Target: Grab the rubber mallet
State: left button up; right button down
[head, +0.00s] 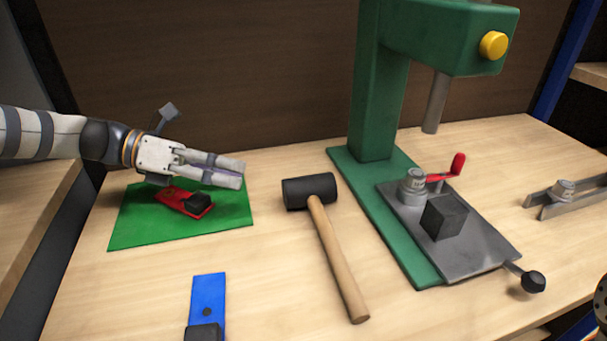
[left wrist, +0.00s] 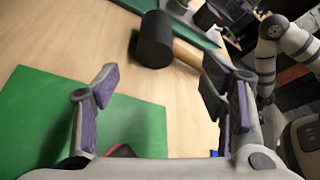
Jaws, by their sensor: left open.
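The rubber mallet lies on the wooden table, its black head (head: 309,191) at the far end and its light wooden handle (head: 338,258) running toward the front right. In the left wrist view the mallet's head (left wrist: 155,40) shows ahead of the fingers, with part of the handle behind the right finger. My left gripper (head: 243,172) is open and empty above the green mat, left of the mallet head and apart from it. Its two spread fingers (left wrist: 162,95) show in the left wrist view. My right gripper is not in view.
A green press (head: 378,100) stands right of the mallet, with a dark block (head: 444,216) on its metal plate. A red piece (head: 183,201) lies on the green mat (head: 150,228). A blue piece (head: 208,291) lies at the front. Bare table surrounds the mallet.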

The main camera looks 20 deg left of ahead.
aim_at(283, 181)
pick_arm(q)
jog(key=shift+w, duration=0.3)
jog(key=x, duration=0.1)
jog(key=b+x, duration=0.1)
jog(key=x, duration=0.1)
jog(key=s+x, duration=0.1)
jog(key=x, duration=0.1)
jog(key=shift+w+d+f, duration=0.1)
jog(key=shift+d, duration=0.25)
jog(key=x, duration=0.2)
jog(key=b+x, duration=0.1)
jog(key=x, duration=0.3)
jog(key=shift+w+b, duration=0.35)
jog(key=shift+b, duration=0.05)
jog(key=shift+w+d, duration=0.1)
jog(key=shift+d, duration=0.1)
jog(key=shift+r, duration=0.25)
jog(key=shift+c, duration=0.2)
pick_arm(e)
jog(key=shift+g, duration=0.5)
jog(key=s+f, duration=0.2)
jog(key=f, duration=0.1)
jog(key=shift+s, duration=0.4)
pick_arm(q)
grip_shut()
